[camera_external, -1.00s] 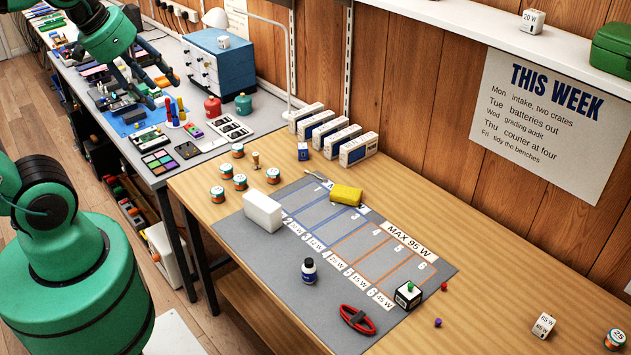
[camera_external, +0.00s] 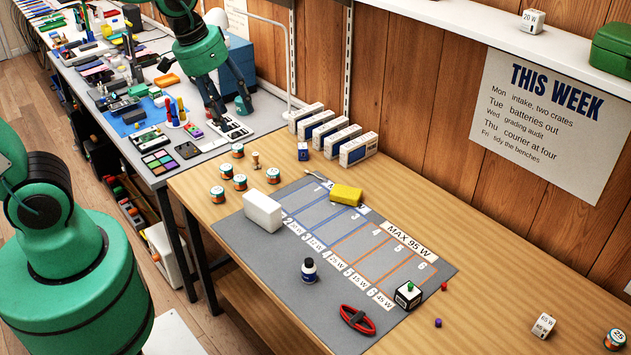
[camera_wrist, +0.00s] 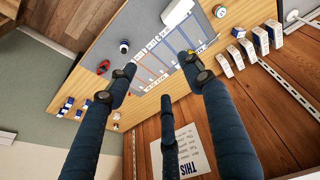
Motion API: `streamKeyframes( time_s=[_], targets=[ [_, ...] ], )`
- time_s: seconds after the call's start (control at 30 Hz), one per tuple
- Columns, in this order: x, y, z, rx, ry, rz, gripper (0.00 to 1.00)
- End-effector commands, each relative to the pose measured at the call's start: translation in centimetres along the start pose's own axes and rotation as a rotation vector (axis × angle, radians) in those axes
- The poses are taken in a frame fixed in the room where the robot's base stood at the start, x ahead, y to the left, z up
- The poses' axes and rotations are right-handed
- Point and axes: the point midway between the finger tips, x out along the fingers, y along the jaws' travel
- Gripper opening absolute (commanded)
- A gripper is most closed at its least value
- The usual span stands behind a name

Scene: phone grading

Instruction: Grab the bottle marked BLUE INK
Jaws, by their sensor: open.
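My gripper (camera_external: 228,118) is over the grey bench at the back, near the white tray of dark ovals, far from the bottle. In the wrist view my gripper's fingers (camera_wrist: 160,85) are spread wide with nothing between them.
White boxes (camera_external: 359,149) line the wall side. The mat around the bottle is clear.

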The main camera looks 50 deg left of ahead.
Motion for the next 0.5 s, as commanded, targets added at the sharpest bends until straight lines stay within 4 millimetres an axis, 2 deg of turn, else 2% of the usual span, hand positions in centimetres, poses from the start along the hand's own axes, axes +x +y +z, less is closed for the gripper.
streamKeyframes(
  time_s=[0.03, 0.27, 0.5],
  targets=[
    [1.4, 0.9, -0.5, 0.003, -0.022, 0.001, 0.51],
    [7.6, 4.9, -2.1, -0.002, -0.095, 0.001, 0.51],
    [14.8, 9.4, -2.3, -0.006, -0.170, -0.009, 0.51]
  ],
)
